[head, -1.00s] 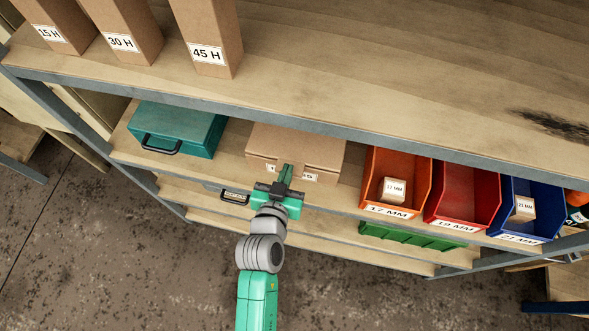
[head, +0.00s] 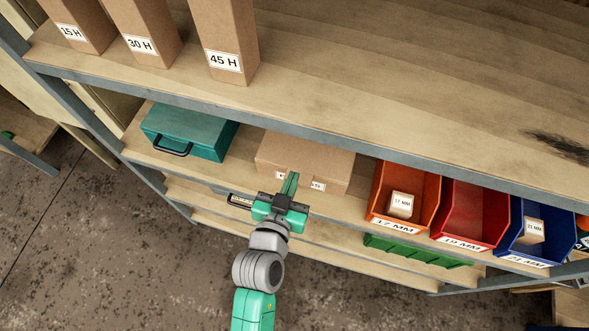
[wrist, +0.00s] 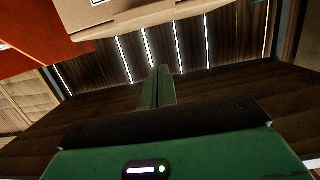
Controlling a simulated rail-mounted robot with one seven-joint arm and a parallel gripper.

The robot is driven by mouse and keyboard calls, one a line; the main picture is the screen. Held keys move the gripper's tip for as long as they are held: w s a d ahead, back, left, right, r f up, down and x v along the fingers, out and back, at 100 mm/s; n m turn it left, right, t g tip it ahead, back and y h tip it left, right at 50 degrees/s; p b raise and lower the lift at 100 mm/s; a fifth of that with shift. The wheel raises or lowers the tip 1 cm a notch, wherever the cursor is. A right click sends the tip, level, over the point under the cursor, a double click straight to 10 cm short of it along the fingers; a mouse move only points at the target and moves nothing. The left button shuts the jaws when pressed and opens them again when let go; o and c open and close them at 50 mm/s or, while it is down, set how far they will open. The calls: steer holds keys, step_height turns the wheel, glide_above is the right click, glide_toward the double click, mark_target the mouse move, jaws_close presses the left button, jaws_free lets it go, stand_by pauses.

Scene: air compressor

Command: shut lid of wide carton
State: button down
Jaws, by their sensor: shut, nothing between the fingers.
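The wide carton (head: 312,154) is a low brown cardboard box on the shelf below the top board. Its top looks flat and down over the box in the head view; whether it sits fully flush I cannot tell. White labels on its front are partly covered by my gripper (head: 290,182). In the wrist view the carton (wrist: 130,16) shows at the top edge, cut off by the frame. My gripper (wrist: 159,86) is shut and empty, its fingers pointing toward the shelf. There the fingertips look apart from the carton, just below it in the picture.
A teal case (head: 190,133) stands left of the carton. An orange bin (head: 403,200), a red bin (head: 470,215) and a blue bin (head: 530,235) stand to its right. A green bin (head: 415,251) is lower down.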

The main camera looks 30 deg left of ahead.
steer(key=v, duration=0.8)
steer(key=shift+f, duration=0.25)
steer(key=shift+s, duration=0.1)
